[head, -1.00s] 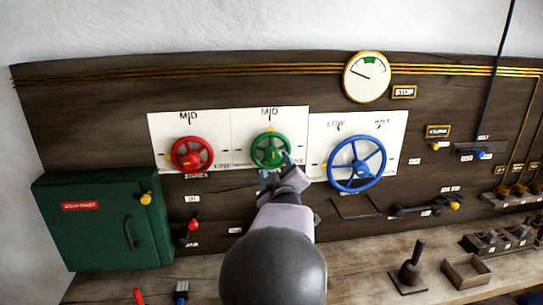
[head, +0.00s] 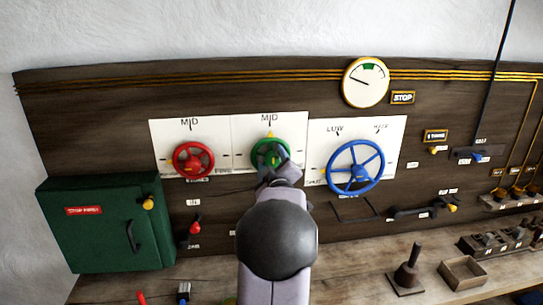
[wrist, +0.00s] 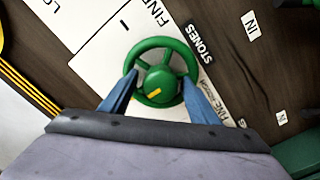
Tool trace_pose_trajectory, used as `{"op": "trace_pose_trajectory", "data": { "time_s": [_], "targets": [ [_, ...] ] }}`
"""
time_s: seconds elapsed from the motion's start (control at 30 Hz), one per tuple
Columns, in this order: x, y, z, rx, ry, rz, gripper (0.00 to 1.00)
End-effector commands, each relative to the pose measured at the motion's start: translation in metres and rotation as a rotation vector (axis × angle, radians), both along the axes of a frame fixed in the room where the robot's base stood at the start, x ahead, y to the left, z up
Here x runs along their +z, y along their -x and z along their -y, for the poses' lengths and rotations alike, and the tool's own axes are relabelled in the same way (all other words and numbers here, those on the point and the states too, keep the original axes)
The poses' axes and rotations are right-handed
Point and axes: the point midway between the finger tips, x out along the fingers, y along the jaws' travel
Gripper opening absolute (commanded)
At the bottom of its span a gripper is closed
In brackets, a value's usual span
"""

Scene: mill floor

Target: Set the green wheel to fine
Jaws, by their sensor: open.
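The green wheel (head: 262,151) is mounted on a white panel (head: 296,125), below the word MID. A yellow pointer at its top points up toward MID. My gripper (head: 277,163) is at the wheel and hides its lower right part in the head view. In the wrist view, the green wheel (wrist: 160,76) lies between my two blue fingers (wrist: 158,90), which are spread apart by its rim. I cannot tell whether they touch it. FINE labels show beside the wheel there.
A red wheel (head: 190,160) is close on the left and a larger blue wheel (head: 372,158) on the right. A green cabinet (head: 95,235) stands at lower left. A gauge (head: 366,82) is above. A red-knobbed lever (head: 195,228) sits below the red wheel.

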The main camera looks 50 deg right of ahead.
Motion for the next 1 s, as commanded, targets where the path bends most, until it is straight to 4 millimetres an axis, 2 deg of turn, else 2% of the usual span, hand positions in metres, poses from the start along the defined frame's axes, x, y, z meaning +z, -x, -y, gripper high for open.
{"op": "trace_pose_trajectory", "data": {
  "time_s": [0.47, 0.5, 0.6, 0.67, 1.0],
  "targets": [
    [-0.0008, -0.0072, 0.0072, 0.000, -0.001, 0.001, 0.55],
    [-0.0008, -0.0072, 0.0072, 0.000, -0.001, 0.001, 0.51],
    [-0.0007, -0.0071, 0.0072, 0.000, -0.001, 0.001, 0.27],
    [-0.0006, -0.0070, 0.0072, 0.000, -0.001, 0.001, 0.14],
    [-0.0011, -0.0068, 0.0072, -0.001, -0.021, 0.021, 0.15]
  ]
}}
